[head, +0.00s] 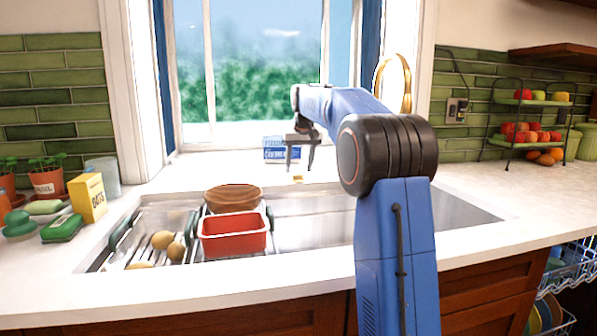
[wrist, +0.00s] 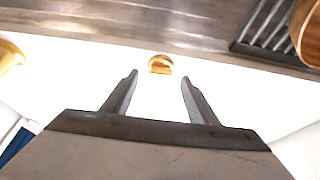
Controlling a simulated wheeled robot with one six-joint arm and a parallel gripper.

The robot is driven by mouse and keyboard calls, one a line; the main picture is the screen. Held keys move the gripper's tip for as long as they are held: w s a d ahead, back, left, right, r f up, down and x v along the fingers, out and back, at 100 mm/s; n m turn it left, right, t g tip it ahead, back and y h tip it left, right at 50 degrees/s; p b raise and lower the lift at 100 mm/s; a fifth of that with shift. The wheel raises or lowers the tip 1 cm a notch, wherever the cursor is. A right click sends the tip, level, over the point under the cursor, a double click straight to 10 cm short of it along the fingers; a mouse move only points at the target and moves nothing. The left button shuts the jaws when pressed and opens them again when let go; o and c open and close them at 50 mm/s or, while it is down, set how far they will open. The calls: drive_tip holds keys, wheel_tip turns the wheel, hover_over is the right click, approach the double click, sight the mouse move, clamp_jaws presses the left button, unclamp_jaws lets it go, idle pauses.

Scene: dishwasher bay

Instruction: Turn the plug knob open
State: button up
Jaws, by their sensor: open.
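The plug knob (head: 298,179) is a small brass piece on the white counter behind the sink. In the wrist view the knob (wrist: 160,64) shows just beyond the fingertips, roughly centred between them. My gripper (head: 300,168) points down over the back counter, with its fingers apart and empty. In the wrist view my gripper (wrist: 159,77) has one finger on each side of the picture's middle, with white counter between them. I cannot tell the exact height of the fingertips above the knob.
A gold faucet (head: 407,88) rises to the right behind my arm. A blue and white box (head: 273,150) stands by the window behind my gripper.

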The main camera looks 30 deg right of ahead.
drive_tip(key=v, duration=1.4)
drive_tip(key=shift+s+r, duration=0.2)
drive_tip(key=shift+r, duration=0.1)
